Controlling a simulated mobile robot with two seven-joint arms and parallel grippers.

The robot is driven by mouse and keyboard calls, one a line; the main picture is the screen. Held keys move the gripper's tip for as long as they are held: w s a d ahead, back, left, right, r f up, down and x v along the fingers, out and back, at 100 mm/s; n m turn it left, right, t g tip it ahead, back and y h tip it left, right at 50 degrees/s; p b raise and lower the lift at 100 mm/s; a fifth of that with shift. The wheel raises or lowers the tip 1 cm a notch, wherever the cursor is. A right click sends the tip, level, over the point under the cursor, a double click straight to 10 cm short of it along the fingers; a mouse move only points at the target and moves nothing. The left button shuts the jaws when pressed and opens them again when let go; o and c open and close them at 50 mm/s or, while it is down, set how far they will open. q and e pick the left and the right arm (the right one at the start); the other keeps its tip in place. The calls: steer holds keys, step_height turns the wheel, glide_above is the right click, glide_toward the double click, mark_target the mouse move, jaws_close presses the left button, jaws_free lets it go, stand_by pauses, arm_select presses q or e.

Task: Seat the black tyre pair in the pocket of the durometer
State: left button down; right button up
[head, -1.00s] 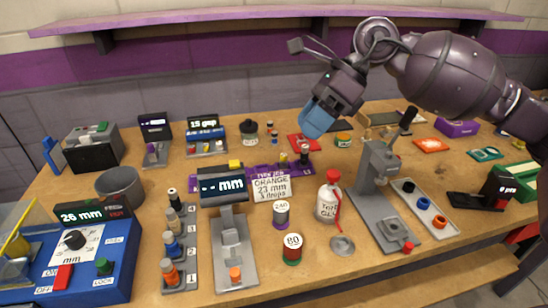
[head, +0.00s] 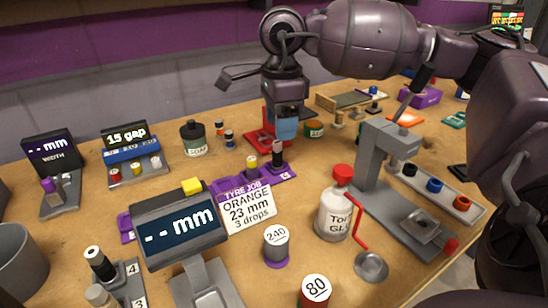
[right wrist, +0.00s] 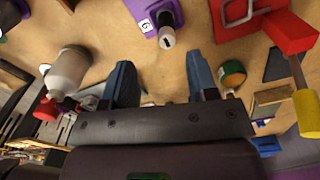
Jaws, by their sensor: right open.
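A black-topped piece (head: 278,152), perhaps the black tyre pair, stands upright on the purple strip (head: 228,184) near its end marked 6. The right wrist view shows it as a dark cylinder with a pale end (right wrist: 167,38), ahead of the fingers. My right gripper (head: 283,132) is open with blue fingers pointing down, just behind and right of that piece. In the right wrist view the space between its fingertips (right wrist: 160,78) is empty. My left gripper is not in view.
A red holder (head: 258,140) and a green-and-orange roll (head: 313,129) are close to my right gripper. A glue bottle (head: 332,215) and a grey press (head: 372,165) stand nearer and right. A tray of rings (head: 473,207) lies beyond the press.

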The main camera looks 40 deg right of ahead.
mark_target(278, 150)
steer(key=f, duration=0.2)
steer(key=f+b, duration=0.1)
steer(key=f, duration=0.2)
steer(key=w+f, duration=0.1)
steer(key=f, duration=0.1)
steer(key=shift+d+f+b, duration=0.1)
steer(key=shift+f+b, duration=0.05)
steer(key=shift+b, duration=0.15)
steer(key=shift+c, duration=0.4)
jaws_close()
